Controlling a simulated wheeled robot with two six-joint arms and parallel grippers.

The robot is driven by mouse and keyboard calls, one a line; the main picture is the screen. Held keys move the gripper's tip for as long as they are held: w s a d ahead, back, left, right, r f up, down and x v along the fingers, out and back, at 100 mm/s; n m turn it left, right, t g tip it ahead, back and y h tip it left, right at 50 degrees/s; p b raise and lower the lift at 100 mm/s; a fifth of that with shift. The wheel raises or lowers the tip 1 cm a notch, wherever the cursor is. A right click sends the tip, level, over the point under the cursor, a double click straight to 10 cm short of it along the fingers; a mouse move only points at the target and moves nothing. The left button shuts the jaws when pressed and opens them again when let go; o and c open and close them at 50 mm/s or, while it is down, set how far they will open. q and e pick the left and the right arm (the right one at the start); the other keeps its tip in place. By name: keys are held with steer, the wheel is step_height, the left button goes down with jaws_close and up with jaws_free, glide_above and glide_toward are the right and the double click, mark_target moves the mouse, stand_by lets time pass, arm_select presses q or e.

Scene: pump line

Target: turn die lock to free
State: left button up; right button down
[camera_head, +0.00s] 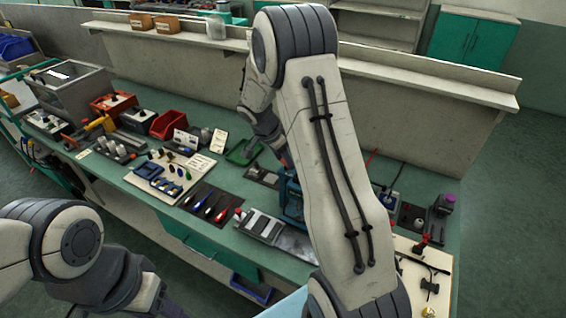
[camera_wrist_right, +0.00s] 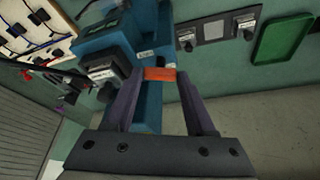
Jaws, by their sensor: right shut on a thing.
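A blue press-like machine (camera_head: 291,199) stands on the green bench, partly hidden behind my right arm. In the right wrist view the blue body (camera_wrist_right: 148,100) fills the middle, with small white labels. An orange bar (camera_wrist_right: 160,74), which looks like the die lock's handle, lies between the fingertips of my right gripper (camera_wrist_right: 161,78). The right gripper is shut on this bar, one dark finger at each end. Which way the lock is set cannot be told. In the head view the right gripper is mostly hidden by its own arm. My left gripper is out of view; only its arm shows.
Screwdrivers on a dark mat (camera_head: 211,203) and a pale parts board (camera_head: 170,172) are to the left. A red bin (camera_head: 168,125) stands farther back. A cable board (camera_head: 422,285) is at right.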

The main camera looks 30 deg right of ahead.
steer(key=shift+s+f+n+t+b, duration=0.15)
steer(key=shift+n+t+b, duration=0.25)
steer(key=shift+n+b, duration=0.7)
steer(key=shift+n+t+y+b, duration=0.35)
steer(key=shift+n+b, duration=0.4)
steer(key=shift+n, duration=0.35)
steer(key=shift+c, duration=1.2)
jaws_free()
steer(key=b+v, duration=0.1)
steer(key=v, duration=0.9)
steer(key=shift+s+r, duration=0.2)
steer(key=shift+r, duration=0.15)
steer(key=shift+a, duration=0.1)
